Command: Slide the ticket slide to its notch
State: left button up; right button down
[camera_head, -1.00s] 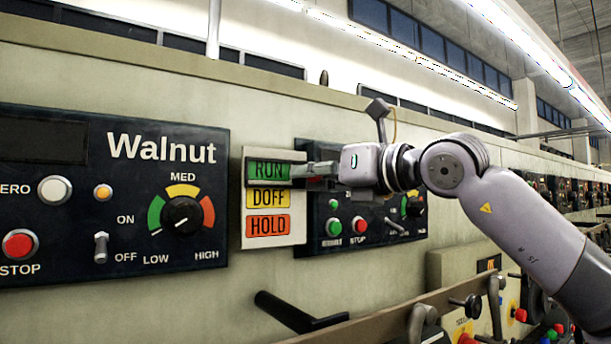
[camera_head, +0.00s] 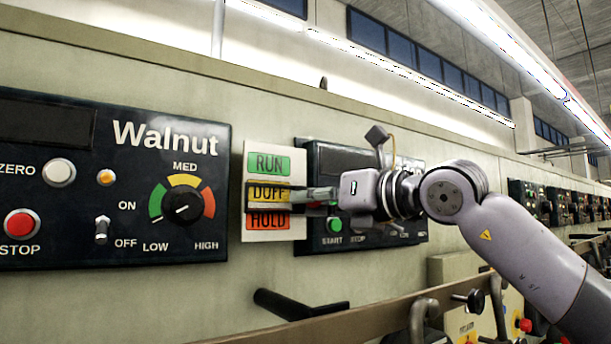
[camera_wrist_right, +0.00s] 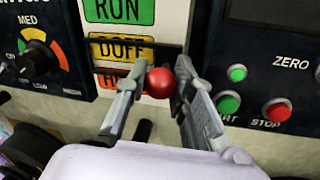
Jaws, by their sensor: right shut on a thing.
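The ticket slide is a dark frame (camera_head: 248,198) on a white card (camera_head: 272,236) with green RUN, yellow DOFF and orange HOLD labels. The fingers partly hide the slide and the HOLD label. I cannot make out the notch. My left gripper is out of view.
The Walnut panel (camera_head: 75,225) with dial, toggle and buttons is left of the card. Another dark panel (camera_head: 310,240) with START and STOP buttons is close behind my right gripper. A black handle (camera_head: 295,303) sticks out below, above a rail.

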jog(key=shift+f+b, duration=1.5)
jog(key=shift+f, duration=0.15)
jog(key=c, duration=1.3)
grip_release()
jog(key=shift+s+d, duration=0.1)
jog(key=shift+d, duration=0.05)
jog(key=v, duration=1.1)
jog(key=shift+s+d, duration=0.25)
jog(key=shift+d, duration=0.05)
